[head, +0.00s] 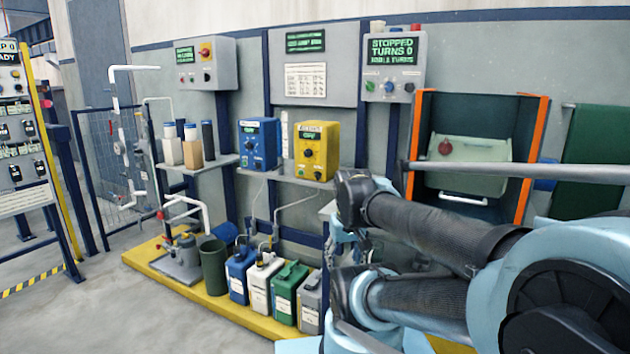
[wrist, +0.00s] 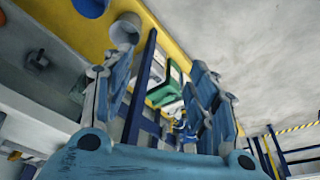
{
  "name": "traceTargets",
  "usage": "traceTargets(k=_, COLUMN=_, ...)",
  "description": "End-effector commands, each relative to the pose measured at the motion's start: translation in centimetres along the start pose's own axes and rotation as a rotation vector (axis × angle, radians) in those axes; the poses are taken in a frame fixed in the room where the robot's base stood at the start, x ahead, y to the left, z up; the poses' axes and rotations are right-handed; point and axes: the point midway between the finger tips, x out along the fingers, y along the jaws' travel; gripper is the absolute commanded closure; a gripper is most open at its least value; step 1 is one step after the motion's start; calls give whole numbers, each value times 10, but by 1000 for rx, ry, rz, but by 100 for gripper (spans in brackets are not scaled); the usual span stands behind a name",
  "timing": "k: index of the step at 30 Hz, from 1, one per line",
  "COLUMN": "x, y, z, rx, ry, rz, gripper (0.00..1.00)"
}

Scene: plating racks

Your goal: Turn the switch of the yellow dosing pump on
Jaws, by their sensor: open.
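The yellow dosing pump (head: 327,160) stands on a wall shelf in the head view, right of a blue pump (head: 258,143). Its front has a small green-lit display (head: 313,134) and a dark round knob (head: 308,153); the display's text is too small to read surely. My gripper (wrist: 165,60) is open and empty in the wrist view, its two light-blue fingers apart. In the head view it is partly hidden behind my arm, below and right of the yellow pump and clear of it. The pump is not recognisable in the wrist view.
Below the shelf, several canisters, including a green one (head: 287,292), stand on a yellow plinth (head: 160,262). Control boxes (head: 395,65) hang on the wall above. An orange-edged bay (head: 532,160) and a horizontal rail (head: 480,176) are at right. Open floor lies at left.

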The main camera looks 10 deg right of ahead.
Motion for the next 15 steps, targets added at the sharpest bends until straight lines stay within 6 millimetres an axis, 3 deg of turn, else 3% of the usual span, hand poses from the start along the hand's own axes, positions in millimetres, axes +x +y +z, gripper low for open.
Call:
traceTargets(k=7, x=-33, y=9, z=-116, rx=-79, ry=224, rz=70, gripper=47)
traceTargets(k=15, x=-37, y=20, z=-200, rx=-286, ry=309, rz=230, gripper=47)
